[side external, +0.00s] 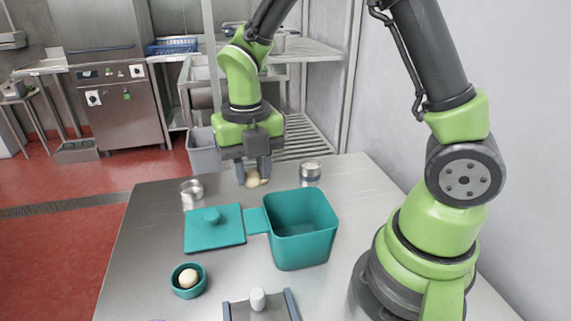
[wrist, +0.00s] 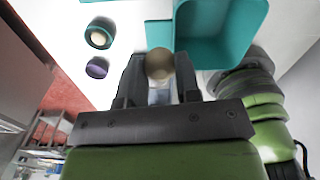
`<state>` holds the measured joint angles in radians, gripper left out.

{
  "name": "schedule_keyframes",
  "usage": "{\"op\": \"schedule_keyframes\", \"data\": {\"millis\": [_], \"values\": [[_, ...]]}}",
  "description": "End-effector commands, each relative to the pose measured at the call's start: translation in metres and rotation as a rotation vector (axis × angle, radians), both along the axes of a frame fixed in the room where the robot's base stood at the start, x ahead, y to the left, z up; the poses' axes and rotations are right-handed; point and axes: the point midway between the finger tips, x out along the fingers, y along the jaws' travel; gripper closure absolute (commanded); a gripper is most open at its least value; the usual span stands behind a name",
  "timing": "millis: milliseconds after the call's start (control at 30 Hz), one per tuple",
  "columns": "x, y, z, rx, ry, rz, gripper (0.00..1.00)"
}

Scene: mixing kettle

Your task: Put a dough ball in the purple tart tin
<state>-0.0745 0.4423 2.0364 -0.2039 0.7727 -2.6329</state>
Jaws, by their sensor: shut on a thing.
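My gripper (side external: 253,183) is shut on a pale dough ball (side external: 252,175), above the far part of the metal table. In the wrist view the dough ball (wrist: 160,63) sits between the two fingertips. The purple tart tin (wrist: 97,68) shows in the wrist view, left of the gripper and apart from it; its inside is too small to make out. In the side view only a purple sliver (side external: 157,320) shows at the bottom edge. A teal tin (side external: 178,291) with another dough ball (side external: 188,278) in it stands at the front left.
An open teal square kettle (side external: 303,250) stands mid-table, with a teal lid (side external: 225,236) lying left of it. Two small metal containers stand farther back, left (side external: 192,192) and right (side external: 310,171). A grey holder (side external: 262,312) with a white knob is at the front. The left table edge is clear.

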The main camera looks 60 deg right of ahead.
Motion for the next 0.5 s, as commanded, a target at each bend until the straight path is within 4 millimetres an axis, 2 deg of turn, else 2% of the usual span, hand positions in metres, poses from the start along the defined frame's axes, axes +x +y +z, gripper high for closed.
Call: {"op": "schedule_keyframes", "data": {"millis": [100,233,300,400,500], "values": [[0.02,0.041,0.0,-0.001,-0.001,0.086,0.91],[0.034,0.099,-0.001,-0.002,-0.001,0.183,0.91],[0.036,0.131,-0.001,-0.002,-0.001,0.231,0.91],[0.034,0.167,-0.002,-0.001,0.0,0.283,0.91],[0.029,0.194,-0.002,0.0,-0.002,0.321,0.91]]}}
